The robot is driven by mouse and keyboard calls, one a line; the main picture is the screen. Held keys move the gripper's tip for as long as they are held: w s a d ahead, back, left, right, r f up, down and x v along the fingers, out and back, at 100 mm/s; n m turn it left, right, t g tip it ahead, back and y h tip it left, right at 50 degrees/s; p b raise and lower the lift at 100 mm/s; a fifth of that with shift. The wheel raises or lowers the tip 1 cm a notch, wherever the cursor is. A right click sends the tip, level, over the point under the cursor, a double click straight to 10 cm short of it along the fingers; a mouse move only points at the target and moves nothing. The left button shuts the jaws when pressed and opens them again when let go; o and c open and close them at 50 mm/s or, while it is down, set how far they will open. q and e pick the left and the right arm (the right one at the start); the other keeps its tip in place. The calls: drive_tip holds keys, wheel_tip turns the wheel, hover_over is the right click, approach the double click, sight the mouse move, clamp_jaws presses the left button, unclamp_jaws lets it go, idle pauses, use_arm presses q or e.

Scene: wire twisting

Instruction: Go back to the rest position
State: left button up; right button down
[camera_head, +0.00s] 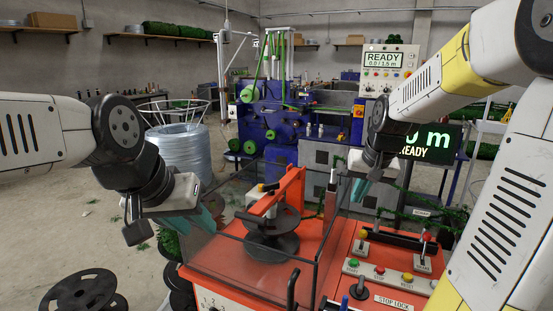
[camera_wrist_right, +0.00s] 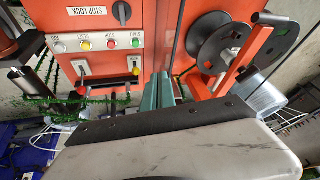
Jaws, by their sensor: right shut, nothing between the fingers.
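My left gripper (camera_head: 203,222), with teal fingers, hangs in front of the left side of the clear guard box (camera_head: 250,246) in the head view. Its finger gap cannot be made out. My right gripper (camera_head: 360,190) points down above the orange machine top, to the right of the guard box. The right wrist view shows its teal fingers (camera_wrist_right: 157,92) side by side, shut and empty. They appear over the orange machine, between the button panel and the black spool (camera_wrist_right: 222,42). That spool stands inside the guard box in the head view (camera_head: 272,236).
The orange machine (camera_head: 345,262) carries buttons, a red-knobbed lever (camera_head: 424,240) and a stop lock label (camera_head: 394,302). A wire coil (camera_head: 182,155) stands behind my left arm. A loose black reel (camera_head: 84,294) lies at lower left. A display reads READY (camera_head: 383,60).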

drive_tip(key=s+a+r+n, duration=0.1)
drive_tip(key=s+a+r, duration=0.1)
drive_tip(key=s, duration=0.7)
drive_tip(key=s+a+r+n+t+y, duration=0.1)
drive_tip(key=s+a+r, duration=0.1)
drive_tip(key=s+a, duration=0.3)
drive_tip(key=s, duration=0.4)
drive_tip(key=shift+s+a+r+n, duration=0.15)
drive_tip(key=shift+s+a+n, duration=0.05)
drive_tip(key=shift+s+n, duration=0.1)
